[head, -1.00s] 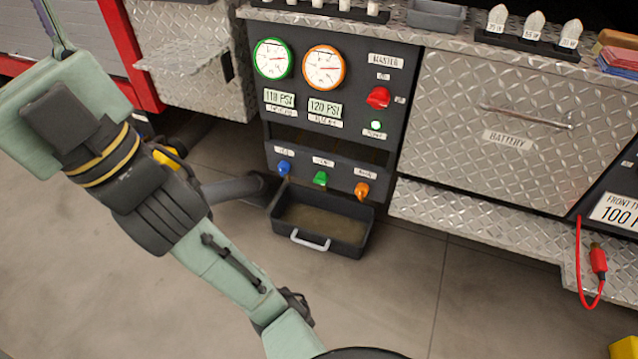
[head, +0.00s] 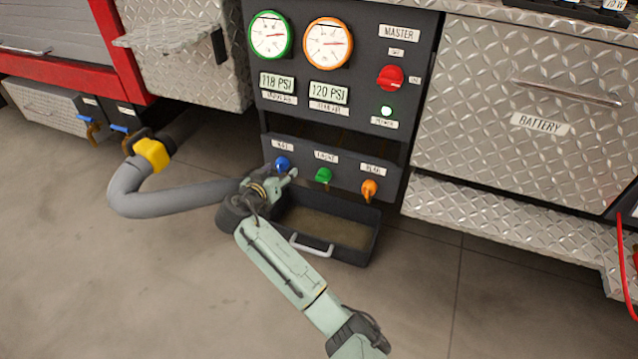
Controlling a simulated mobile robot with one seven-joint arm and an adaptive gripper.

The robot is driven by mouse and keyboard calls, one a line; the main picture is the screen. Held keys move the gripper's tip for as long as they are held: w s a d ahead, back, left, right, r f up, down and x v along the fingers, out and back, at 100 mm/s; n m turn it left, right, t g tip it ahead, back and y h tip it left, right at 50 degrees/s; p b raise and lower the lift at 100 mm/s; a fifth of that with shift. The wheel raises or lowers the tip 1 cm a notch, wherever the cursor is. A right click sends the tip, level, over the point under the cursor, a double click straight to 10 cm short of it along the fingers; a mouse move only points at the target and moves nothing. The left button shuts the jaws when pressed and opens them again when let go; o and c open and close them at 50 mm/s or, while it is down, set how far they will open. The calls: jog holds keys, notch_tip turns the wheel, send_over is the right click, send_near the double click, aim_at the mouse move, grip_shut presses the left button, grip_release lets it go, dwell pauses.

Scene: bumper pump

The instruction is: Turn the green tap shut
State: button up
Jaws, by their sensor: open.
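The green tap (head: 323,175) is on the lower strip of the dark pump panel (head: 390,138), in the middle of three taps. The blue tap (head: 283,163) is to its left and the orange tap (head: 369,188) to its right. My gripper (head: 286,178) is open just below the blue tap and left of the green tap. It looks small and partly hidden by my wrist, and I cannot tell whether it touches the blue tap. The green tap is in clear view.
A dark drip tray (head: 365,247) with a pale handle and murky liquid sits on the floor under the taps. A grey hose (head: 160,203) with a yellow coupling lies at the left. A drawer front (head: 530,110) marked BATTERY is at the right. Open floor lies in front.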

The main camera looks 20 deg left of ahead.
aim_at(320, 178)
jog(key=w+d+f+m+h, duration=0.2)
jog(key=d+f+h, duration=0.1)
jog(key=d+f, duration=0.3)
jog(key=b+x, duration=0.2)
jog(key=x, duration=0.8)
jog(key=shift+d, duration=0.1)
jog(key=shift+c, duration=0.3)
jog(key=c, duration=1)
